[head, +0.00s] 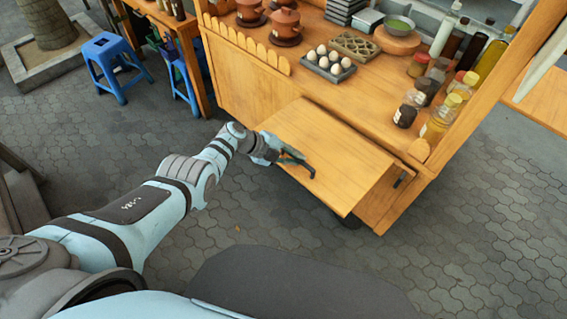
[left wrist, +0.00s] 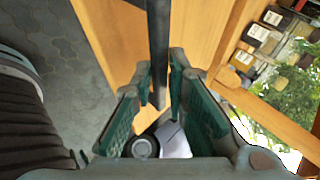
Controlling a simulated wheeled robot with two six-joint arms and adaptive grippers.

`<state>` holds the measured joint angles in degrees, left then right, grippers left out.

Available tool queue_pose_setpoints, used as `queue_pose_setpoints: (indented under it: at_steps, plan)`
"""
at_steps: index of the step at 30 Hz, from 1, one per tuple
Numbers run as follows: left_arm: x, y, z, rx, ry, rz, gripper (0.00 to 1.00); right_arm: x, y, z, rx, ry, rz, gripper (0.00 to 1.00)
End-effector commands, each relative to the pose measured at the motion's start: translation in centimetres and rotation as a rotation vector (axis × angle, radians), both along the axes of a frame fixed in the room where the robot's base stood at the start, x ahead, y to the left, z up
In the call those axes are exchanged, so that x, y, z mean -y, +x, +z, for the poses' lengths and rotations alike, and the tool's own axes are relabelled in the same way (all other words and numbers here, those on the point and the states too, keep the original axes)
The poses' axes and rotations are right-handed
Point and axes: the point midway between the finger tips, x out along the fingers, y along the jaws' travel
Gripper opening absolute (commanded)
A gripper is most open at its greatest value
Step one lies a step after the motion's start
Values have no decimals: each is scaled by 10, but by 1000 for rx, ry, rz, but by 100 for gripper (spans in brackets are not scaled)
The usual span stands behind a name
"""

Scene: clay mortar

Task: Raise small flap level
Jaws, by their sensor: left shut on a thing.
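The small wooden flap (head: 332,150) is on the front of the wooden food cart and stands out from it below the counter. It looks raised and slopes down towards its outer edge; its exact angle is hard to judge. My left gripper (head: 291,161) is at the flap's left outer part. It is shut on a dark bar-like handle (head: 305,168). In the left wrist view the dark handle (left wrist: 158,45) runs between the green-padded fingers (left wrist: 160,95), with the wooden flap (left wrist: 115,40) behind it. My right gripper is not in view.
The counter above holds an egg tray (head: 328,64), clay pots (head: 285,24) and several jars (head: 440,118) near its right edge. A blue stool (head: 110,62) stands far left. The paved floor (head: 480,240) in front of the cart is clear.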

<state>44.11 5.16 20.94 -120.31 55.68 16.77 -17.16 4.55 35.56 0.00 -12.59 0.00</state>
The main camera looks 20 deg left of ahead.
Motion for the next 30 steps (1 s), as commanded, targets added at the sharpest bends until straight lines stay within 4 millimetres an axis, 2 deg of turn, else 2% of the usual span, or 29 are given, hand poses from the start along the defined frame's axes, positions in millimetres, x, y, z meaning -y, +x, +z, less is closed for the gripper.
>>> queue_pose_setpoints:
  at_steps: [1, 9, 10, 13, 23, 30]
  plan:
    - [7, 5, 7, 14, -15, 1, 0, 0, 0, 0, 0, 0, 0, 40]
    - [2, 4, 8, 16, -15, 10, 0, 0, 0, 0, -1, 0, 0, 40]
    - [2, 5, 8, 16, -15, 10, 17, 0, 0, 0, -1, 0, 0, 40]
    - [0, 4, 7, 15, -14, 12, 32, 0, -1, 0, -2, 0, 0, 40]
    - [-8, 1, 6, 11, -9, 20, 32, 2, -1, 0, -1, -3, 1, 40]
    - [-27, -12, 24, 10, -4, 17, 32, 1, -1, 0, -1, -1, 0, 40]
